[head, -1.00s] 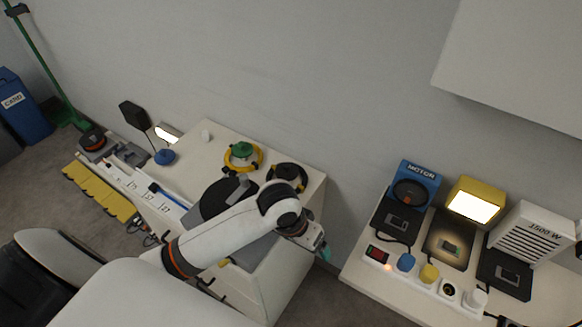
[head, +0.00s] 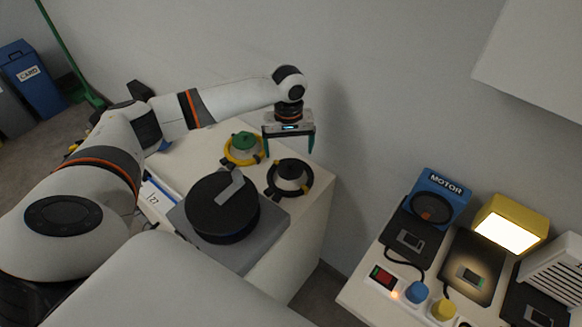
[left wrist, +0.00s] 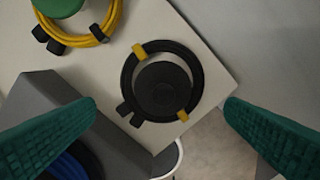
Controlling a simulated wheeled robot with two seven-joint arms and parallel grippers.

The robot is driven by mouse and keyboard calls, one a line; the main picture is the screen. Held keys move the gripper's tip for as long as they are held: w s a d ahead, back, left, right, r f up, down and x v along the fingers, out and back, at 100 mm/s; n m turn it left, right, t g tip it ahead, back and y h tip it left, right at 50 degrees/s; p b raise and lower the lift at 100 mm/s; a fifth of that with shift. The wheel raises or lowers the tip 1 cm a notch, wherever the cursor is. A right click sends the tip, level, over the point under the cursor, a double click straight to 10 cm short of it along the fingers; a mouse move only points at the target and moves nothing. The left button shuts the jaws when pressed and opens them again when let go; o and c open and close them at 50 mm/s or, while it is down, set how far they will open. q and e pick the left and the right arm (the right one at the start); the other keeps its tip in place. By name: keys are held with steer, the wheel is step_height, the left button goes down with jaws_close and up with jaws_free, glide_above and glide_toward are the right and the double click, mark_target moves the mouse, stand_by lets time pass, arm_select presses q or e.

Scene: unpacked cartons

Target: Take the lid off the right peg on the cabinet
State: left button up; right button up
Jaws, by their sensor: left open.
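The right peg on the white cabinet (head: 310,215) is capped by a round dark lid (head: 291,168); the lid also shows as a black disc in the left wrist view (left wrist: 161,88). A black cable coil (head: 304,187) with yellow ties rings this peg. My left gripper (head: 289,151) points down above the lid, open and empty, apart from it. In the left wrist view its two teal fingers stand either side of the lid and coil, nearer the camera. The peg itself is mostly hidden under the lid. My right gripper is not in view.
Left of the coil is a peg with a green lid (head: 244,140) inside a yellow cable coil (head: 231,158). In front stands a grey unit with a black reel (head: 222,215). The wall is close behind. A second table with a blue motor box (head: 440,192) and lit lamp (head: 511,228) stands at right.

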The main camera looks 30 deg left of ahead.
mark_target(290, 162)
arm_select(q)
step_height(290, 162, down, 7)
steer(key=shift+w+d+r, duration=0.1)
steer(key=shift+d, duration=0.05)
stand_by(0.4)
steer(key=c, duration=1)
